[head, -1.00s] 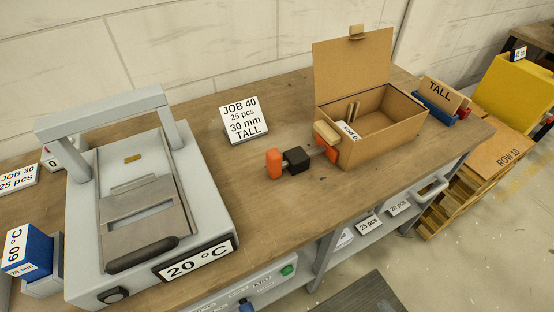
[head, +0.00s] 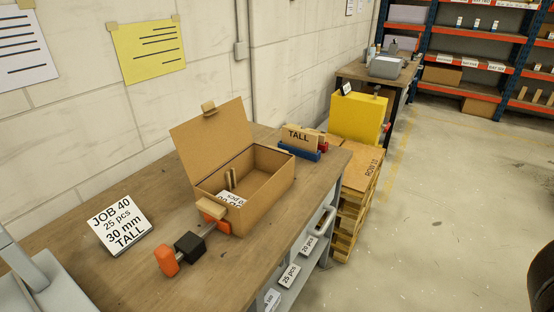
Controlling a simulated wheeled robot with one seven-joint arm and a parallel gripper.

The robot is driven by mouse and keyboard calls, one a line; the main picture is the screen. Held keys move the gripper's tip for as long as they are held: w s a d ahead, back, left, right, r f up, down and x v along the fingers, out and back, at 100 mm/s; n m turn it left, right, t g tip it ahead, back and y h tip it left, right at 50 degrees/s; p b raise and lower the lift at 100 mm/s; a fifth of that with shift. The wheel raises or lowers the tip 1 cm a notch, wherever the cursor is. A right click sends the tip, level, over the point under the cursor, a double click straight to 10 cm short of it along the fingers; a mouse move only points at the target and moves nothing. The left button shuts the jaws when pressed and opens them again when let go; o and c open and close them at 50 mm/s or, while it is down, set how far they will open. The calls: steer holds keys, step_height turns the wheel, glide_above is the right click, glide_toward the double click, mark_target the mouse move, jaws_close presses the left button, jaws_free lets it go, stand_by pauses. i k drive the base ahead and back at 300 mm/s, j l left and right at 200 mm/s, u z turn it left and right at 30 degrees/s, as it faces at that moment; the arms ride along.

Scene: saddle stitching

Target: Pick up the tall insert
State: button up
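The tall insert, a tan board marked "TALL" (head: 298,138), stands upright in a blue holder (head: 301,152) near the far right end of the workbench. It is behind and to the right of the open cardboard box (head: 268,197). Its lower edge is hidden by the holder. Part of a red thing shows just behind the holder at its right. My gripper is not in view, so I cannot see its state. A dark rounded shape at the lower right edge is too cut off to identify.
The box's lid stands up; a card and small wooden pieces are inside. An orange and black clamp-like tool (head: 188,246) lies before it. A "JOB 40, 30 mm TALL" sign (head: 121,226) stands left. A yellow block (head: 357,117) and pallet stack stand beyond the bench. Floor at right is clear.

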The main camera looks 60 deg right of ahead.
mark_target(300, 140)
steer(key=l+z, duration=0.1)
steer(key=l, duration=0.3)
steer(key=i+l+z, duration=0.1)
steer(key=l, duration=0.25)
steer(key=i+l+z, duration=0.1)
steer(key=l, duration=0.3)
steer(key=i+l+z, duration=0.1)
steer(key=l, duration=0.25)
steer(key=i+l+z, duration=0.1)
steer(key=l, duration=0.3)
steer(key=i+l+z, duration=0.1)
steer(key=l, duration=0.25)
steer(key=i, duration=0.1)
